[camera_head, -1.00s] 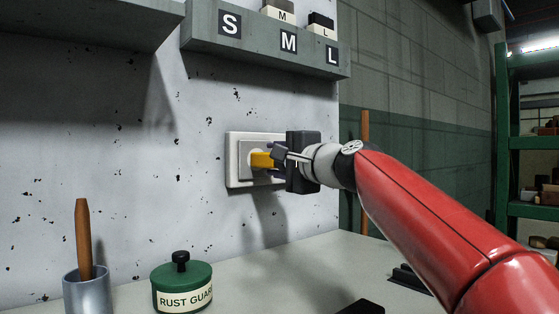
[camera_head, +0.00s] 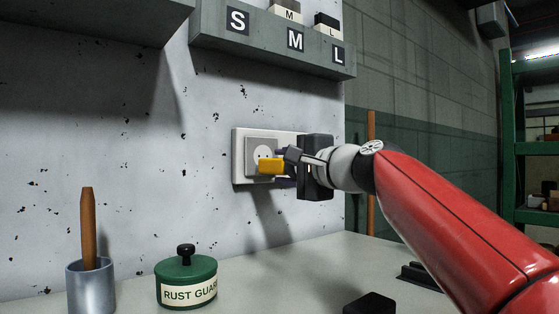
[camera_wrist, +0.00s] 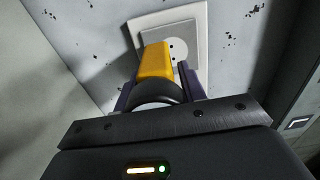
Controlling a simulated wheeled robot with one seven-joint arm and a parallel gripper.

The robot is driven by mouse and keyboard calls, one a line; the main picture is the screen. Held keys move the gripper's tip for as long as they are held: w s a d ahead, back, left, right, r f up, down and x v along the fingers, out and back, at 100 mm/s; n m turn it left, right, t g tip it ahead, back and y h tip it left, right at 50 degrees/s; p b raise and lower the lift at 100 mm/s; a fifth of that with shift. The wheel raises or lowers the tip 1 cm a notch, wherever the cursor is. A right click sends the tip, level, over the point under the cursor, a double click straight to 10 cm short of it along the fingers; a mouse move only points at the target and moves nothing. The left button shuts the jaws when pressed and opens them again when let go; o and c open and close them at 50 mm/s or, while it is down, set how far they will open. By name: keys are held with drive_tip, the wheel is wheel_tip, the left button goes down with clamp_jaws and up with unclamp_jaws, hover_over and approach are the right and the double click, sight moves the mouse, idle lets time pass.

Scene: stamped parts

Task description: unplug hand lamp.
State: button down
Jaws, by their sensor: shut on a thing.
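My gripper (camera_head: 284,168) is shut on the yellow plug (camera_head: 269,165) in front of the wall socket (camera_head: 258,150). In the head view the round socket face and its holes show clear, and the plug sits off it, toward the lower right. In the wrist view the plug (camera_wrist: 156,62) points at the socket plate (camera_wrist: 196,44), with socket holes showing to its right. A dark rounded part (camera_wrist: 157,92) lies between the jaws behind the yellow body. The plug's pins are hidden. The hand lamp cannot be made out.
A grey shelf (camera_head: 270,45) marked S, M, L hangs above the socket. On the bench (camera_head: 240,285) below stand a green RUST GUARD pot (camera_head: 187,277) and a metal cup (camera_head: 91,288) holding a wooden handle. A black object (camera_head: 370,304) lies at the front.

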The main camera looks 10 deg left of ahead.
drive_tip(key=shift+s+d, duration=0.35)
drive_tip(key=shift+d, duration=0.15)
drive_tip(key=shift+r, duration=0.1)
drive_tip(key=c, duration=0.7)
unclamp_jaws()
drive_tip(key=shift+c, duration=0.2)
drive_tip(key=shift+d+b, duration=0.1)
drive_tip(key=shift+b, duration=0.2)
drive_tip(key=b+v, duration=0.2)
drive_tip(key=v, duration=0.5)
drive_tip(key=shift+s+d, duration=0.25)
drive_tip(key=shift+s+d, duration=0.1)
